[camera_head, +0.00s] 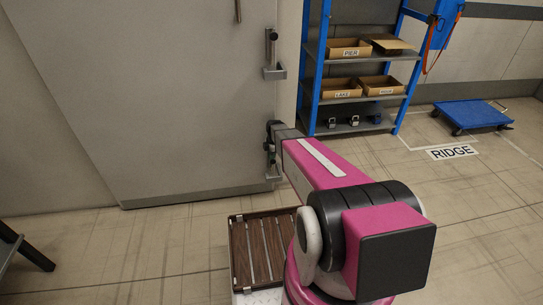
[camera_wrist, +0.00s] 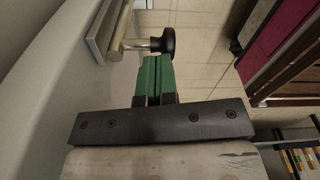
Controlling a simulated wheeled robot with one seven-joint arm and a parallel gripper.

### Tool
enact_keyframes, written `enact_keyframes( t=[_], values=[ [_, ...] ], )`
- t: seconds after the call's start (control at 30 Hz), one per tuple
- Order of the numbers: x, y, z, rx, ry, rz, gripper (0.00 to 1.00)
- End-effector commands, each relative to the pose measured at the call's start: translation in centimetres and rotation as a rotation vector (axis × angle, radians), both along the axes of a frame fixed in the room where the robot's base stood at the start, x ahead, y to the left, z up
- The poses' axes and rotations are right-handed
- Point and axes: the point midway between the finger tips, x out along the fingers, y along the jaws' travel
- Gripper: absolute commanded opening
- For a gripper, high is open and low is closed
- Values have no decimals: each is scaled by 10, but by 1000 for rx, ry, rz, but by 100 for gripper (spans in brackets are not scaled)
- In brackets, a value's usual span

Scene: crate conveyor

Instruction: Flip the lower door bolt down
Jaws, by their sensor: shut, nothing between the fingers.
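The grey door (camera_head: 160,100) fills the left of the head view. The lower door bolt (camera_head: 272,172) is at the door's right edge, low down, partly hidden by my arm. In the wrist view the lower bolt (camera_wrist: 132,46) shows as a metal rod with a stem ending in a round black knob (camera_wrist: 163,41). My gripper (camera_wrist: 154,60) has green fingers pressed together and empty. Their tips are right beside the bolt's stem; I cannot tell whether they touch it. In the head view the fingers are hard to make out by the bolt.
An upper bolt (camera_head: 272,52) with a bracket is higher on the door edge. A blue shelf (camera_head: 312,75) with labelled boxes stands to the right. A brown slatted crate (camera_head: 236,250) is on the near side, below my arm. A blue trolley (camera_head: 470,113) is farther right.

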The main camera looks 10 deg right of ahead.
Motion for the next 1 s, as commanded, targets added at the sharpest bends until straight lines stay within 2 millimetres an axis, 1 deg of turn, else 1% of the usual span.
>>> enact_keyframes(
  t=[0.07, 0.17, 0.4, 0.5, 0.87, 1.0],
  values=[
    [1, 0, -5, 0, 0, 0, 0],
    [1, 0, -18, 1, 2, 0, 0],
    [2, 0, -64, 1, 2, 0, 0],
    [1, 0, -74, 0, 1, 0, 0],
    [0, 0, -77, 1, 2, 0, 0],
    [-2, 6, -70, 1, 2, 0, 0]
  ],
)
